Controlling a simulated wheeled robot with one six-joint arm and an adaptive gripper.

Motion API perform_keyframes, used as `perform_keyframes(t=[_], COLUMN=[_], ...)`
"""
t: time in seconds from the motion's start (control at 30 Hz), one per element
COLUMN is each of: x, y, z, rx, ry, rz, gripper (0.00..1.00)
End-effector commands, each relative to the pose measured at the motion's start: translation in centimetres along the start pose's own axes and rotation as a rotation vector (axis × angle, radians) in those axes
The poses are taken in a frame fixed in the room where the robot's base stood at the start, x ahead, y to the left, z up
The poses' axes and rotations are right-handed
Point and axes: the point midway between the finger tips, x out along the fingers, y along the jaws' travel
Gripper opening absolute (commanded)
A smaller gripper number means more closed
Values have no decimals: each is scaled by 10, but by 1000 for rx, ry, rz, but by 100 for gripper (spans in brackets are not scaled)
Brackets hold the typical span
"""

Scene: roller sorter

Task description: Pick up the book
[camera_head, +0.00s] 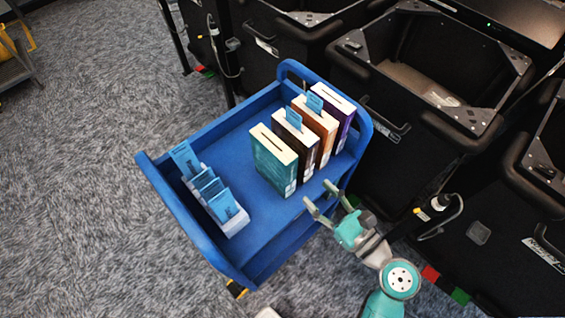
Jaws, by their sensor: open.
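Several books stand upright in a row on a blue cart (236,148). The nearest is a teal book (270,163). Behind it stand a dark brown book (294,143), an orange-brown book (316,130) and a purple book (346,112) at the far right. Blue cards stick up from the dark brown and orange-brown books. My gripper (319,195) is open and empty, its two fingers pointing up and left at the cart's right edge. It is to the right of the teal book and apart from it.
A white holder (236,224) with several blue cards (187,158) stands at the left of the cart. Black bins (420,85) line the right and back, close beside the cart. The cart's middle is bare. Grey carpet (100,220) is clear at left.

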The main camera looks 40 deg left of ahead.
Motion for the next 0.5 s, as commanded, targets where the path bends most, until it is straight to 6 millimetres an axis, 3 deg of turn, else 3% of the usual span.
perform_keyframes(t=[0.13, 0.5], x=[10, 57], y=[1, 5], z=[15, 18], rx=[53, 62], ry=[-33, -36], rz=[61, 71], gripper=[52, 52])
